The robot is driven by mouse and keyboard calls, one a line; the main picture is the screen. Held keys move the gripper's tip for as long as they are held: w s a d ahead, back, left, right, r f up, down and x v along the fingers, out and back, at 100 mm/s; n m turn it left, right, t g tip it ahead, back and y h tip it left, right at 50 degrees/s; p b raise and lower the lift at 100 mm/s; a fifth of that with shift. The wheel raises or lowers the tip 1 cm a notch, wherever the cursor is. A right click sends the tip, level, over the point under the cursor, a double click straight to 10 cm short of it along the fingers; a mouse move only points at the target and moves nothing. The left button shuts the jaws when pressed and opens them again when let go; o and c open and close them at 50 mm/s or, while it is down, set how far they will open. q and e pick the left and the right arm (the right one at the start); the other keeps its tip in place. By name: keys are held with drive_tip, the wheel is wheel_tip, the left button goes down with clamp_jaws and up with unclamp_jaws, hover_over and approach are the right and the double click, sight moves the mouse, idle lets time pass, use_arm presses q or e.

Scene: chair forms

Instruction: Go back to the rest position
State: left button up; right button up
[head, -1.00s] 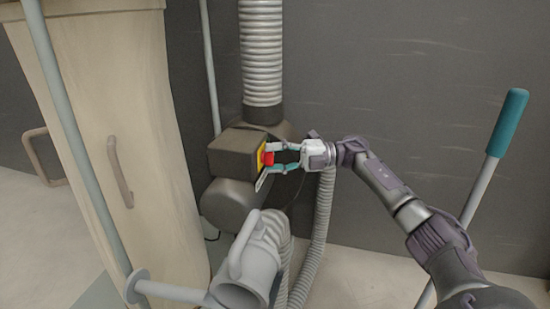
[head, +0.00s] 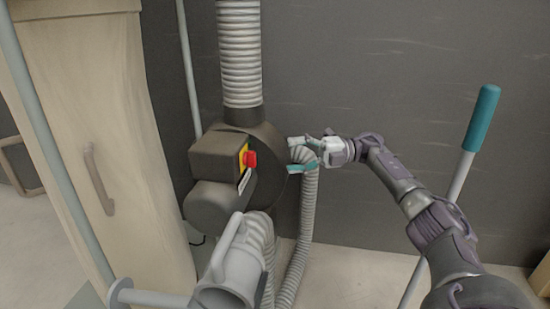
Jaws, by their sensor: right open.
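My right gripper (head: 296,155) is open and empty in the head view, its teal-tipped fingers pointing left. A gap lies between it and the red button (head: 251,159). The button sits on a yellow plate on the side of a dark box on the extractor fan unit (head: 215,155). My right arm reaches in from the lower right. My left gripper is not in view.
A grey ribbed duct (head: 240,60) rises from the unit. A grey nozzle (head: 232,270) and flexible hose (head: 306,215) hang below. A wooden cabinet (head: 90,120) stands left. A teal-handled pole (head: 481,118) leans right. The dark wall behind is bare.

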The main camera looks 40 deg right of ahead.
drive_tip(key=shift+v, duration=1.05)
drive_tip(key=shift+a, duration=0.1)
